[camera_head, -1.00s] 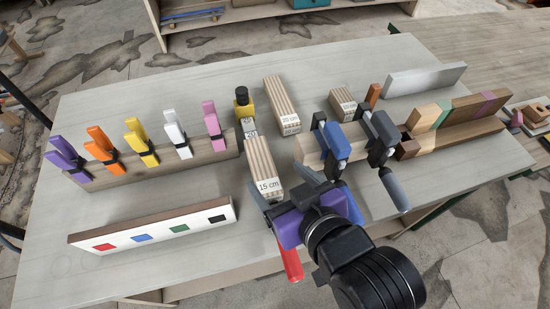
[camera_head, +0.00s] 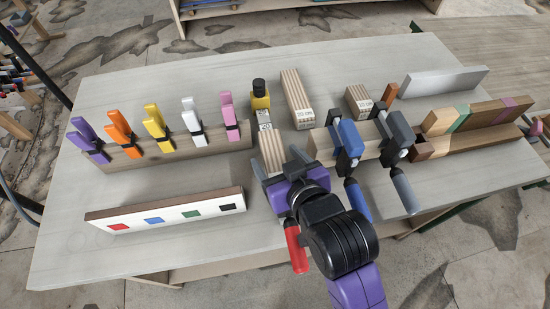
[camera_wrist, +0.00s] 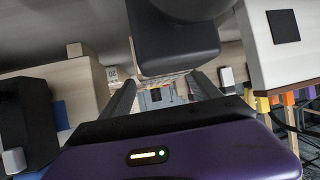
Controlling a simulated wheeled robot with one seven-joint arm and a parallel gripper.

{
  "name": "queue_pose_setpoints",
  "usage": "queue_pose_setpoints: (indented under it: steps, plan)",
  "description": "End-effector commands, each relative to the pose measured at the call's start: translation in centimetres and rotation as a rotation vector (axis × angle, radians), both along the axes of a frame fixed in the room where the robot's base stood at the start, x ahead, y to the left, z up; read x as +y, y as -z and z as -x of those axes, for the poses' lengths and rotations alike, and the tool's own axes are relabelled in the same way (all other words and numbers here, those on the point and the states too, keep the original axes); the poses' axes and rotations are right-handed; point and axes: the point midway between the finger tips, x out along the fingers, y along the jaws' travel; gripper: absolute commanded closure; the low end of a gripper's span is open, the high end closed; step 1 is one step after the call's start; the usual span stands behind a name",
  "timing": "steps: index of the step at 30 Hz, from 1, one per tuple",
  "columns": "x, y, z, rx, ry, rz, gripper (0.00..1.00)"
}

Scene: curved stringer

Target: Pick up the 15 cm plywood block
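The 15 cm plywood block (camera_head: 271,150) lies on the grey table, showing its pale striped top in the head view. Its near end and label are hidden behind my purple and black gripper (camera_head: 279,167). My gripper is at the block's near end, with its fingers apart, one toward each side. In the wrist view, the two dark fingers of my gripper (camera_wrist: 163,92) stand apart with a dim, pale shape between them. I cannot tell whether either finger touches the block.
The clamped wooden beam with blue (camera_head: 347,140) and dark grey (camera_head: 399,132) clamps is close on the right. The swatch board (camera_head: 165,211) and coloured clips (camera_head: 155,128) are left.

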Motion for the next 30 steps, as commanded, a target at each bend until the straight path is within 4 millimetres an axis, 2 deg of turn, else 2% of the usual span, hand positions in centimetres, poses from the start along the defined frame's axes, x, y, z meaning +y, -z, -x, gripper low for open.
queue_pose_setpoints:
  steps: [1, 10, 22, 26, 30]
  plan:
    - [0.0, 0.0, 0.0, 0.000, 0.000, 0.000, 0.41]
    - [0.0, 0.0, 0.0, 0.001, 0.000, 0.000, 1.00]
    - [0.0, -0.7, 0.0, -0.002, 0.000, -0.001, 1.00]
    - [0.0, -2.0, -0.1, -0.004, 0.000, -0.002, 1.00]
    - [0.0, -4.4, -0.1, -0.007, 0.001, -0.003, 1.00]
